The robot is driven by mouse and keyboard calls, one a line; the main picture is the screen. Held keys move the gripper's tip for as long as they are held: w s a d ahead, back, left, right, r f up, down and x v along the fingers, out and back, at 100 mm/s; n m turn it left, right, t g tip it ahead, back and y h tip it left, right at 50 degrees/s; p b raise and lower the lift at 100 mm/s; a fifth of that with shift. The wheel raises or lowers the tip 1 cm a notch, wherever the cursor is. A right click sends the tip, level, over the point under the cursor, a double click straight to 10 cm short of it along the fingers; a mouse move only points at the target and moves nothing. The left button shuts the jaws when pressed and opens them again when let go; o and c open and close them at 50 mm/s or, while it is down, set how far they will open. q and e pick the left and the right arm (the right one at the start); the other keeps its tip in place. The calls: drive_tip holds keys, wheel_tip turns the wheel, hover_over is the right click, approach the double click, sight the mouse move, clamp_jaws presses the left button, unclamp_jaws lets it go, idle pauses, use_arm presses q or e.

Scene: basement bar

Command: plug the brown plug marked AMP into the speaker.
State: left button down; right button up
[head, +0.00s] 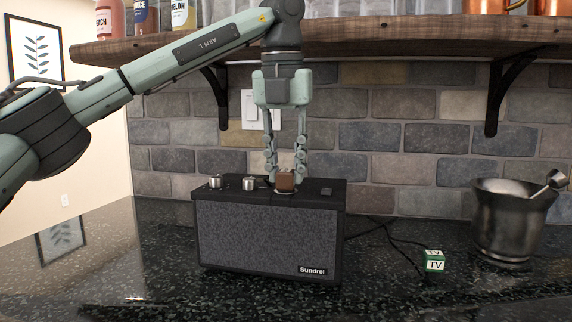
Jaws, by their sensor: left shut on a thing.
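The speaker (250,235) is a black box with a grey cloth front and a "Sundrel" label, standing on the dark counter. A small brown plug (285,181) is at the right part of the speaker's top. My left gripper (285,172) points straight down from above and is shut on the brown plug. The plug's lower end is at the speaker's top; I cannot tell how deep it sits. No AMP marking can be read on it. A green and white plug marked TV (434,260) lies on the counter right of the speaker. My right gripper is not in view.
Metal knobs (248,184) stand on the speaker's top left. Black cables (388,232) run behind the speaker to the right. A metal ice bucket (507,222) with a scoop stands at the right. A wooden shelf (400,36) with bottles overhangs the back. The counter's left side is clear.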

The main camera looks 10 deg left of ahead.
use_arm(q)
drive_tip(key=c, duration=1.2)
unclamp_jaws()
drive_tip(key=r, duration=0.4)
drive_tip(key=s+r, duration=0.1)
drive_tip(key=r, duration=0.7)
drive_tip(key=shift+s, duration=0.4)
